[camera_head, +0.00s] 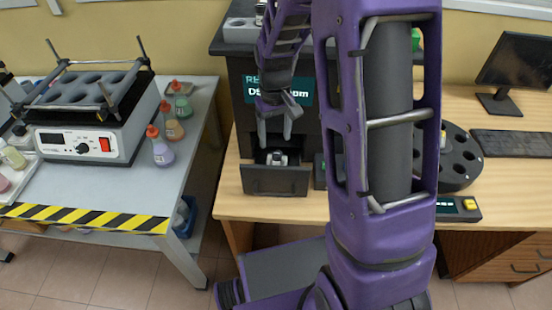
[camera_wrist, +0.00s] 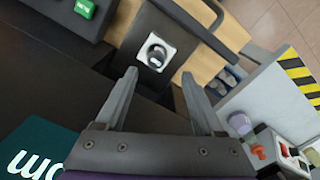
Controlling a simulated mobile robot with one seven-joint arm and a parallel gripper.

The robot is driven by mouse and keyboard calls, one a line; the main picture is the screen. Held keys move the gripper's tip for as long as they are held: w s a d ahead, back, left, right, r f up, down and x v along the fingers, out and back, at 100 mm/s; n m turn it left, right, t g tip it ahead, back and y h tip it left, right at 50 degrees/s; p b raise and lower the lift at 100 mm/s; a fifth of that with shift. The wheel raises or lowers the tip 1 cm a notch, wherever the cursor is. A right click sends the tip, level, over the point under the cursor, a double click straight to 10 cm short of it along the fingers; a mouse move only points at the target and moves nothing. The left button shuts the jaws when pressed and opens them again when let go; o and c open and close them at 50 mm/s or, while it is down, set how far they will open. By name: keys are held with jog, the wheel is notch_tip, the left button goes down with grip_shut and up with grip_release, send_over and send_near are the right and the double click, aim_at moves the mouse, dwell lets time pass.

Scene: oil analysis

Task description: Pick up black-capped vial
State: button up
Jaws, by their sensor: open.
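The black-capped vial (camera_wrist: 157,54) sits in a white square holder (camera_wrist: 143,60) inside the open drawer of a dark machine. In the head view the vial and its holder show as a small dark and light spot (camera_head: 277,158) in the drawer (camera_head: 274,181). My gripper (camera_wrist: 160,74) is open and empty. Its two fingers point toward the drawer, with the vial showing just beyond and between the fingertips. In the head view my gripper (camera_head: 275,141) hangs just above the drawer opening. The fingers appear apart from the vial.
The dark machine (camera_head: 240,85) stands behind the drawer on a wooden desk (camera_head: 226,200). A round black rack (camera_head: 460,160), a keyboard (camera_head: 512,143) and a monitor (camera_head: 515,62) are to the right. A shaker (camera_head: 85,140) and several flasks stand on the left table.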

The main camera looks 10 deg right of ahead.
aim_at(277, 154)
jog(key=f, duration=0.8)
jog(key=shift+w+d+f+b, duration=0.1)
jog(key=shift+d+f+b, duration=0.05)
jog(key=shift+d+b, duration=0.2)
grip_shut()
